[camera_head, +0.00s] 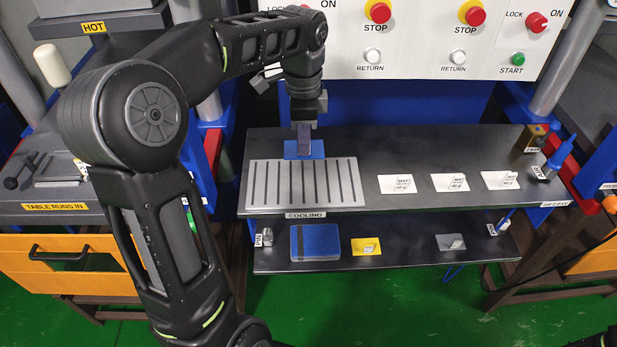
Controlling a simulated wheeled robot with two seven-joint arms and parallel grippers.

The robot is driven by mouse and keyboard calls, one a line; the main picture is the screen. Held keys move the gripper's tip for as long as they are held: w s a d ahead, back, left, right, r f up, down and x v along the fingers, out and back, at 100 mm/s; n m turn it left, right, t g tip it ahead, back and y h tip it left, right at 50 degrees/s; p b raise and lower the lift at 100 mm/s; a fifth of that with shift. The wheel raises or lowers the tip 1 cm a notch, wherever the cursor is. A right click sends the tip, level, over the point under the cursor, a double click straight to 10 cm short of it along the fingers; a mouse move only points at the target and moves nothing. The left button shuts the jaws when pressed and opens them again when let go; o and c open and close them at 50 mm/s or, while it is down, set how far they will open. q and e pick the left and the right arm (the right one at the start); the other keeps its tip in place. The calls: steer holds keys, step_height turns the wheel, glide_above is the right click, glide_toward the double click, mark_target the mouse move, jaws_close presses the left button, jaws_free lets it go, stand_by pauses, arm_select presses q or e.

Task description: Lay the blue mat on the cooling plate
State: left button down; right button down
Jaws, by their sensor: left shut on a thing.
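The cooling plate (262,190) is a light grey slotted plate on the dark upper shelf, with a "COOLING" label at its front edge. My left gripper (304,142) points down at the plate's far edge. It is shut on a small blue piece, which I take to be the blue mat (291,150). The gripper fingers cover part of the mat. I cannot tell whether the mat touches the plate or is held just above it. My right gripper is not in view.
White cards (450,182) lie on the upper shelf right of the plate. The lower shelf holds a flat blue piece with a dark band (320,240), a yellow card (366,246) and a grey piece (450,242). A control panel (420,50) stands behind. A blue funnel-like thing (559,158) is at right.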

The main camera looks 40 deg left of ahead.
mark_target(304, 159)
arm_select(q)
steer(key=shift+f, duration=2.55)
steer(key=shift+f, duration=2.5)
steer(key=shift+f, duration=0.1)
steer(key=c, duration=1.6)
jaws_free()
step_height(304, 159, up, 12)
steer(key=shift+r, duration=0.15)
